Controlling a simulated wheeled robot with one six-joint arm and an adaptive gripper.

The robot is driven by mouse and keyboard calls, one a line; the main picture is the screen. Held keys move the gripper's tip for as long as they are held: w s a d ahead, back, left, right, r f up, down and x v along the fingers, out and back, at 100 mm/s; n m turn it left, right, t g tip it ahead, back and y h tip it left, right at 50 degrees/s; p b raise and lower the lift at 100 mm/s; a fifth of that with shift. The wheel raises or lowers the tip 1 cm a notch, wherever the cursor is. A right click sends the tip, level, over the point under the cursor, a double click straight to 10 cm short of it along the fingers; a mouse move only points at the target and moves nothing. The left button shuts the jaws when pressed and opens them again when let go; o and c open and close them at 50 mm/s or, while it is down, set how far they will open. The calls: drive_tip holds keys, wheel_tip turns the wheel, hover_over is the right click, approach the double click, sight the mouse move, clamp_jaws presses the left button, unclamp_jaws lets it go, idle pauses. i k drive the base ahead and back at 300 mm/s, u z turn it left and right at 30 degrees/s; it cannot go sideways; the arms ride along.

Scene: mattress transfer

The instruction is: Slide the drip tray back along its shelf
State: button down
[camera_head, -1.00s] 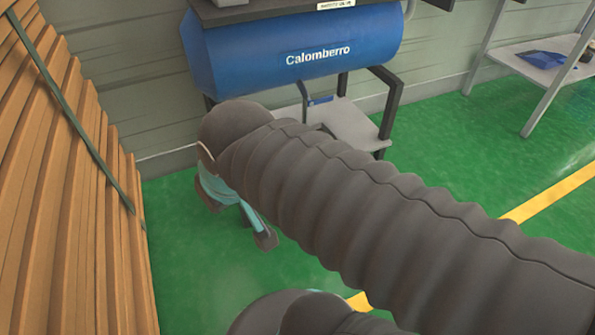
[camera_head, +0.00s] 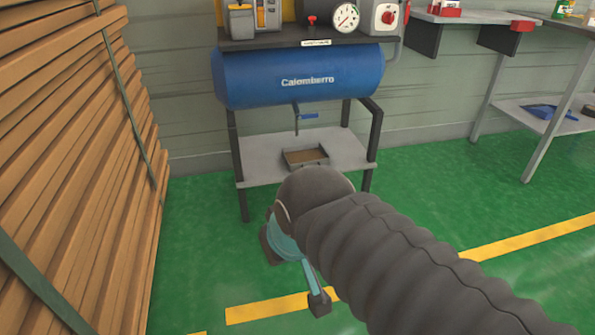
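The drip tray (camera_head: 308,164) is a small, shallow grey tray with a brown inside. It sits on the light grey shelf (camera_head: 262,164) under the blue tank, below the drain valve and towards the front edge. My arm covers part of the shelf's front edge, close below the tray. My gripper (camera_head: 293,275) hangs at the end of my dark ribbed arm, in front of the shelf and pointing down. Its two dark fingertips are spread apart with nothing seen between them. It is apart from the tray.
The blue Calomberro tank (camera_head: 298,77) hangs above the shelf, with a blue-handled valve (camera_head: 306,117) below it. Dark legs (camera_head: 238,165) frame the shelf. Stacked wooden boards (camera_head: 75,150) stand at left. A bench with a lower shelf (camera_head: 540,112) stands at right. Green floor is open between.

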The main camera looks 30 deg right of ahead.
sight(296, 156)
drive_tip(key=z, duration=1)
drive_tip(key=i, duration=1)
drive_tip(key=z, duration=0.05)
